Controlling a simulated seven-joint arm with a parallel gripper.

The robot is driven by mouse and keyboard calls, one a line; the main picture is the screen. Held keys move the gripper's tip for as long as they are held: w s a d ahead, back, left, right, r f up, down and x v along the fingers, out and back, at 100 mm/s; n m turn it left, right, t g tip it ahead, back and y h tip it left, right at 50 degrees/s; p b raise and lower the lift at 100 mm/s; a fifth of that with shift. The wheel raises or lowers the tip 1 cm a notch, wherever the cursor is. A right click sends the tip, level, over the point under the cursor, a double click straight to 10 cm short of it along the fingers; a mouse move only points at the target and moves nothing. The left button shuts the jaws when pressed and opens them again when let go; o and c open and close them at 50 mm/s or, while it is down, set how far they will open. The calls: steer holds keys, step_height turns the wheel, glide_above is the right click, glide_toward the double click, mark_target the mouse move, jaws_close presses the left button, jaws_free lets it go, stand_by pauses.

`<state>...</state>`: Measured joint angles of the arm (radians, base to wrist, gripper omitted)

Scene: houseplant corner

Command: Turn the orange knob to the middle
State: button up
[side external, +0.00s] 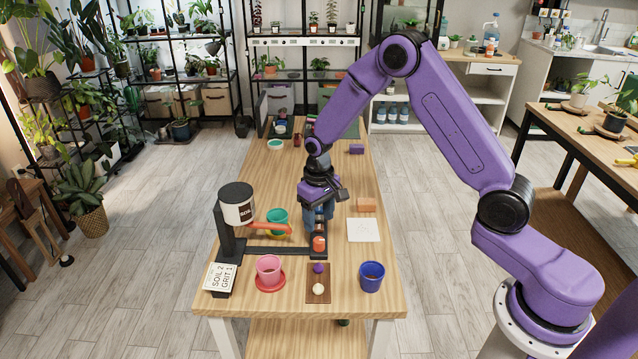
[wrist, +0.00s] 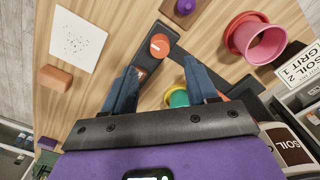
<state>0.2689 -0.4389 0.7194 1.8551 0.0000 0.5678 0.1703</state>
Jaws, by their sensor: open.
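The orange knob (side external: 319,243) sits on a black base at the right end of the dispenser's black bar. In the wrist view the knob (wrist: 160,45) shows from above, round, with a pale mark across its top. My gripper (side external: 318,222) is open and points down just behind and above the knob. In the wrist view my gripper (wrist: 160,75) has its two blue fingers apart with nothing held; the knob shows beyond the tips, between their lines. I cannot see contact with the knob.
The soil dispenser (side external: 237,205) with its orange spout stands left, over a teal pot (side external: 277,216). In front are a pink pot (side external: 268,269), a brown tray (side external: 318,297) with two balls and a blue pot (side external: 371,276). A white square (side external: 362,230) and an orange block (side external: 367,205) lie right.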

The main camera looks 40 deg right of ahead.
step_height(320, 180, up, 10)
steer(key=shift+r, duration=0.15)
stand_by(0.4)
steer(key=s+a+r+n, duration=0.3)
steer(key=s, duration=0.5)
steer(key=s+a+r+n, duration=0.2)
steer(key=s+a+n, duration=0.1)
steer(key=s, duration=0.5)
steer(key=s+d+n, duration=0.1)
steer(key=s+n, duration=0.2)
steer(key=s, duration=0.6)
steer(key=s+d+n, duration=0.2)
steer(key=s+n, duration=0.1)
steer(key=s, duration=0.6)
steer(key=shift+d+r+n, duration=0.25)
steer(key=shift+r+n, duration=0.05)
steer(key=shift+r, duration=0.1)
